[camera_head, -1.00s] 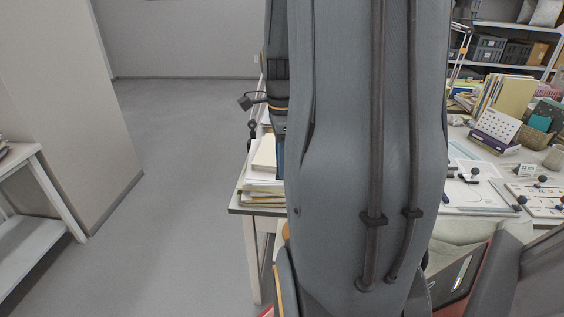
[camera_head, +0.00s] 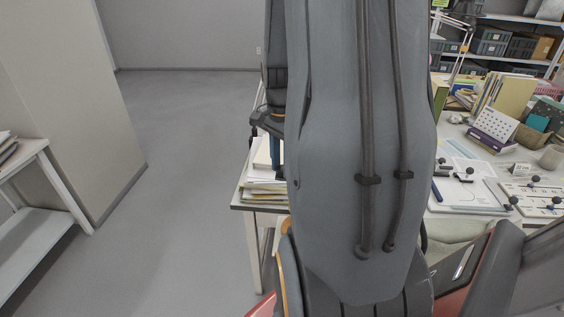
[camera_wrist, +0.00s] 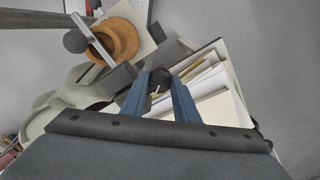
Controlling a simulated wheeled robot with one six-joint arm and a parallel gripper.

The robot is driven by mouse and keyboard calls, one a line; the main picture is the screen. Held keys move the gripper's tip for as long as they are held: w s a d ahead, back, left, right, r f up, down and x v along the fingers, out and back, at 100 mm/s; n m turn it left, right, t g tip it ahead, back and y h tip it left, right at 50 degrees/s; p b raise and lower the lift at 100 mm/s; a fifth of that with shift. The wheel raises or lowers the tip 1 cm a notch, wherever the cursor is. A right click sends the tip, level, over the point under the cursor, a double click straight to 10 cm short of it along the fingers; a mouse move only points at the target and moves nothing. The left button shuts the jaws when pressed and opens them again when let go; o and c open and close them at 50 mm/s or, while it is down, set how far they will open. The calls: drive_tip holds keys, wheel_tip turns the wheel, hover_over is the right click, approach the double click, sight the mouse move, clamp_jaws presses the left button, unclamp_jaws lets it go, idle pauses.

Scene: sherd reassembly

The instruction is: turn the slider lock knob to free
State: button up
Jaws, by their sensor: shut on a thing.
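My gripper (camera_wrist: 163,90) shows in the wrist view, with two blue fingers reaching up from the dark palm. It is shut on a small dark knob (camera_wrist: 160,77) between the fingertips. A pointer or lock marking on it is too small to read. A dark grey plate (camera_wrist: 122,77) lies just left of the fingertips. An orange-brown round pot-like piece (camera_wrist: 122,38) sits beyond it, with a grey bar and a dark ball beside it.
Stacked papers (camera_head: 264,190) lie at the table's left corner; they also show right of the fingers in the wrist view (camera_wrist: 218,105). White panels with dark ball knobs (camera_head: 532,197), a calendar (camera_head: 494,128) and books stand at the right. The floor (camera_head: 185,200) at left is clear.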

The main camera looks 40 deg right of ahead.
drive_tip(key=shift+s, duration=0.1)
idle(0.4)
drive_tip(key=o, duration=1.1)
drive_tip(key=shift+c, duration=0.2)
drive_tip(key=shift+f, duration=0.1)
